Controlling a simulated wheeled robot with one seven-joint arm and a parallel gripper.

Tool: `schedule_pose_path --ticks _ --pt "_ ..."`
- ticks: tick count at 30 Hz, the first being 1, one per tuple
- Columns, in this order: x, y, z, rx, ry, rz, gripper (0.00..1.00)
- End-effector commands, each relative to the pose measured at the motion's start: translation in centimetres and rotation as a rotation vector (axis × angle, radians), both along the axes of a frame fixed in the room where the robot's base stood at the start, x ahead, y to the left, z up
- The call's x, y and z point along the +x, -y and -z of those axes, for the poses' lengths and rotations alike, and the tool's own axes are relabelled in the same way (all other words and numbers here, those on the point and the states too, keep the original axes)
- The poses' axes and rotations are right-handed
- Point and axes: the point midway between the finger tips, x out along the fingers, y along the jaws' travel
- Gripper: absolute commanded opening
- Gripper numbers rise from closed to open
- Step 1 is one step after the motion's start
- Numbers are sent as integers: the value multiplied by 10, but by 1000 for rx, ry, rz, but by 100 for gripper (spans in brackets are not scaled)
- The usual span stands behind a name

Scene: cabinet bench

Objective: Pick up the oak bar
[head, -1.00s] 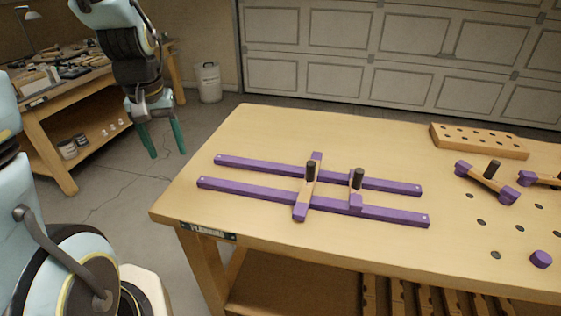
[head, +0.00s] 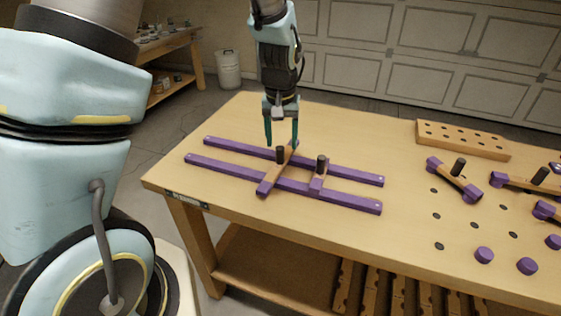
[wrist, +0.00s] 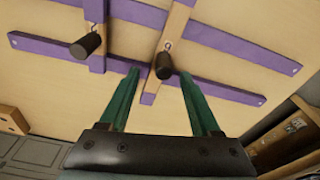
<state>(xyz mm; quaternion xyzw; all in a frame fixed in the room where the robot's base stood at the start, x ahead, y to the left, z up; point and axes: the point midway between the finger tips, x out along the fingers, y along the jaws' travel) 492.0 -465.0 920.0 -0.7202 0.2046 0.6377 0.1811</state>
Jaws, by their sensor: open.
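A wooden crossbar with purple ends and a dark knob (head: 273,174), which looks like the oak bar, lies across two long purple rails (head: 230,171) on the bench. The same bar shows in the wrist view (wrist: 178,22), its knob close to the fingertips. A second, shorter wood-and-purple crossbar with a dark knob (head: 318,182) lies to its right; it also shows in the wrist view (wrist: 95,10). My gripper (head: 281,143) is open and empty, pointing down at the far end of the left crossbar. In the wrist view its green fingers (wrist: 159,80) straddle that end; their height above it is unclear.
More wood-and-purple pieces with dark knobs (head: 455,180) and several purple caps (head: 484,255) lie on the right of the bench, among dark holes. A drilled wooden block (head: 462,140) stands at the back right. The bench front (head: 300,235) is clear.

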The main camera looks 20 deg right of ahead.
Motion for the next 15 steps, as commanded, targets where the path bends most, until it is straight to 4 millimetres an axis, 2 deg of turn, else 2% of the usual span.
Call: schedule_pose_path --ticks 10,15 --pt "6 -1 40 3 -3 0 64" --pt "7 0 50 1 -1 0 64"
